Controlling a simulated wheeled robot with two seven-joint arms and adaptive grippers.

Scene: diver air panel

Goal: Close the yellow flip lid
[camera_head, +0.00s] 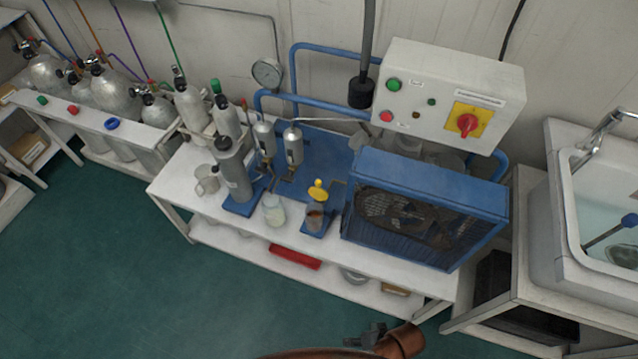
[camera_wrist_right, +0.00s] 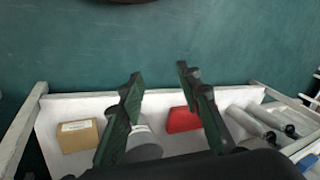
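The yellow flip lid (camera_head: 318,190) stands up above a small dark cup-like container (camera_head: 315,217) on a blue base on the white bench, and it looks raised. Its hinge is too small to make out. My right gripper (camera_head: 366,336) is low at the bottom edge of the head view, in front of the bench and well apart from the lid. In the right wrist view its two fingers (camera_wrist_right: 160,75) are spread with nothing between the tips. The lid does not show in that view. My left gripper is not in view.
A blue caged machine (camera_head: 425,205) stands close to the right of the lid. A beaker (camera_head: 274,210) and a grey cylinder (camera_head: 233,170) stand to its left. Green floor (camera_head: 200,310) in front is clear.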

